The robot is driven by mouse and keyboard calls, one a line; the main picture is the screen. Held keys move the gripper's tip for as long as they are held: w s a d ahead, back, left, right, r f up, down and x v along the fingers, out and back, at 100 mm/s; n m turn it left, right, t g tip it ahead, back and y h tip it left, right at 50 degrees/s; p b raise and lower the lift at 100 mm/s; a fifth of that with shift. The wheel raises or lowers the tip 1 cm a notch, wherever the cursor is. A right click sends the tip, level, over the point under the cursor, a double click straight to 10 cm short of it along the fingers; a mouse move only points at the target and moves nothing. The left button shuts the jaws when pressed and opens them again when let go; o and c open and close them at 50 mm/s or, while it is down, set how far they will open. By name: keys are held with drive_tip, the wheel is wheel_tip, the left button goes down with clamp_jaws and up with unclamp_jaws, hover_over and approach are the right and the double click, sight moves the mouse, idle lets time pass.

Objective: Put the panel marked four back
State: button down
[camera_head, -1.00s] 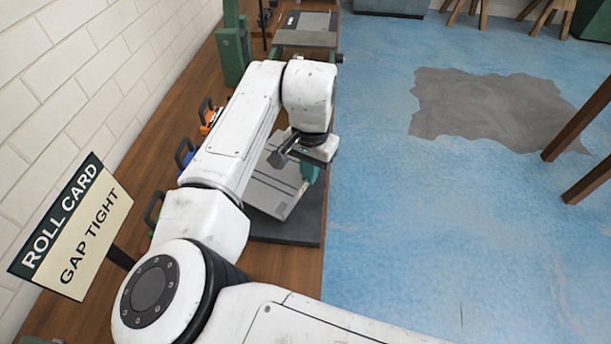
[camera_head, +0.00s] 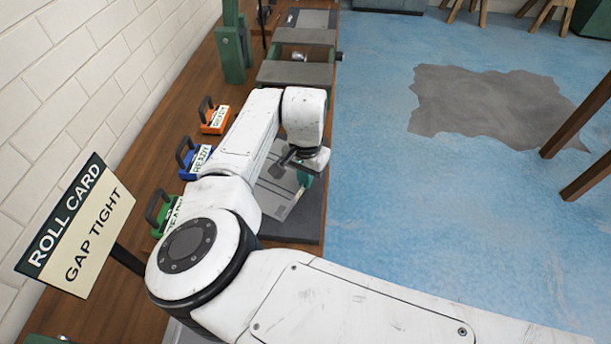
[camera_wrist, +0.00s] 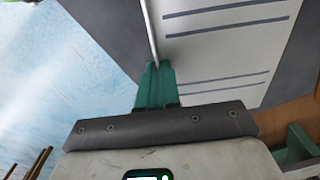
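A light grey panel (camera_head: 278,201) with darker stripes lies on a dark grey pad (camera_head: 305,222) at the front edge of the bench, partly hidden by my arm. Its striped face fills the upper right of the wrist view (camera_wrist: 222,50). No number on it can be read. My gripper (camera_head: 304,178) is at the panel's right edge. In the wrist view, its teal fingers (camera_wrist: 160,66) are close together at the end of the panel's pale edge and appear to pinch it.
Orange (camera_head: 214,121), blue (camera_head: 196,161) and green (camera_head: 172,212) handled blocks stand along the wall side, some labelled READY. A card (camera_head: 78,225) reads ROLL CARD, GAP TIGHT. Beyond my arm are grey plates (camera_head: 294,75) and a green post (camera_head: 233,52).

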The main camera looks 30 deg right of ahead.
drive_tip(key=c, duration=1.4)
unclamp_jaws()
drive_tip(key=shift+o, duration=0.2)
wheel_tip(320, 180, up, 12)
drive_tip(key=b, duration=0.1)
drive_tip(key=shift+r, duration=0.15)
drive_tip(key=shift+s+d, duration=0.1)
drive_tip(key=s+d+f+n+t+h, duration=0.1)
drive_tip(key=s+d+f+h, duration=0.15)
drive_tip(key=d, duration=0.45)
drive_tip(key=s+d+f+n+t+h, duration=0.1)
drive_tip(key=s+d, duration=0.3)
drive_tip(key=d, duration=0.3)
drive_tip(key=s+d+f+n+h, duration=0.1)
drive_tip(key=s+d+h, duration=0.15)
drive_tip(key=d, duration=0.35)
drive_tip(key=s+a+f+n+y, duration=0.3)
drive_tip(key=s+a+f, duration=0.5)
drive_tip(key=s, duration=0.3)
drive_tip(key=s+a+f+n+g+y, duration=0.1)
drive_tip(key=s+a+f+n+y, duration=0.1)
drive_tip(key=s+a+f+n, duration=0.3)
drive_tip(key=s+a+f, duration=0.3)
drive_tip(key=s, duration=0.3)
drive_tip(key=shift+s+a+y, duration=0.2)
drive_tip(key=shift+s+y, duration=0.2)
